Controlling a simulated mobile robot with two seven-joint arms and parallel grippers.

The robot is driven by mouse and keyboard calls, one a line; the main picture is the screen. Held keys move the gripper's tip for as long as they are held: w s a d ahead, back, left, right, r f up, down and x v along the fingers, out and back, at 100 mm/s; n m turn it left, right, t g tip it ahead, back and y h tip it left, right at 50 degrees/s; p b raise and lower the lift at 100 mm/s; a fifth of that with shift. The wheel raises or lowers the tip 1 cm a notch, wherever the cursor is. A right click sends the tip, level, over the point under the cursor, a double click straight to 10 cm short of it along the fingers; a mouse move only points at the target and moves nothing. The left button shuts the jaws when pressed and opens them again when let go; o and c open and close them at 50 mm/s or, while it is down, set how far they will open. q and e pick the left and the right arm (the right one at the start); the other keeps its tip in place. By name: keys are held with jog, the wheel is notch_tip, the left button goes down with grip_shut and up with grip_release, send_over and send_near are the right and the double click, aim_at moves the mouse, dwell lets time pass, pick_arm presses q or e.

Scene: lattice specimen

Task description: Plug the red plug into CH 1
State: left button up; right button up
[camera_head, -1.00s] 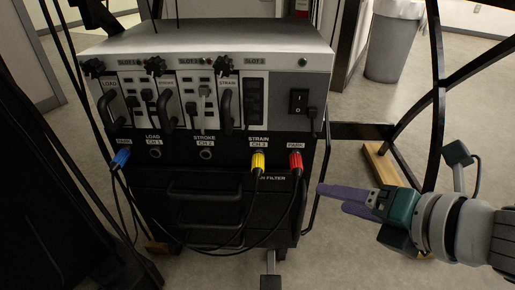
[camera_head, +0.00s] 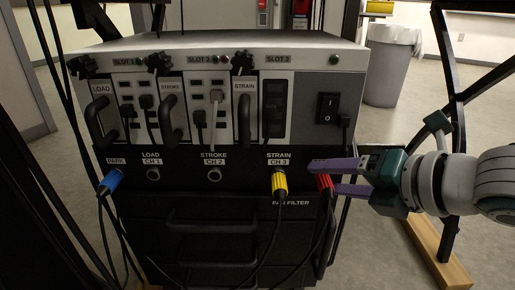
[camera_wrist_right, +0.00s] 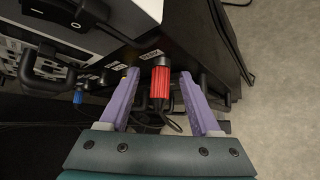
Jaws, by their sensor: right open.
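The red plug (camera_head: 325,183) sits at the far right of the panel's lower row, right of CH 3, with its black cable hanging down. My right gripper (camera_head: 332,178) is open, its purple fingers around the red plug, one above and one below in the head view. In the right wrist view the red plug (camera_wrist_right: 160,88) stands between the two open fingers (camera_wrist_right: 160,95), apparently touching neither. The CH 1 socket (camera_head: 153,174) is an empty round port at the left, under the LOAD label. My left gripper is not in view.
A yellow plug (camera_head: 279,183) is in CH 3, close left of the red plug. A blue plug (camera_head: 111,181) is in the PARK port left of CH 1. The CH 2 socket (camera_head: 214,175) is empty. Black handles (camera_head: 243,120) protrude above, and cables hang below.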

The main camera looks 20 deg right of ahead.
jog(key=shift+f, duration=0.1)
jog(key=shift+s, duration=0.1)
jog(key=shift+c, duration=0.9)
grip_shut()
dwell(0.4)
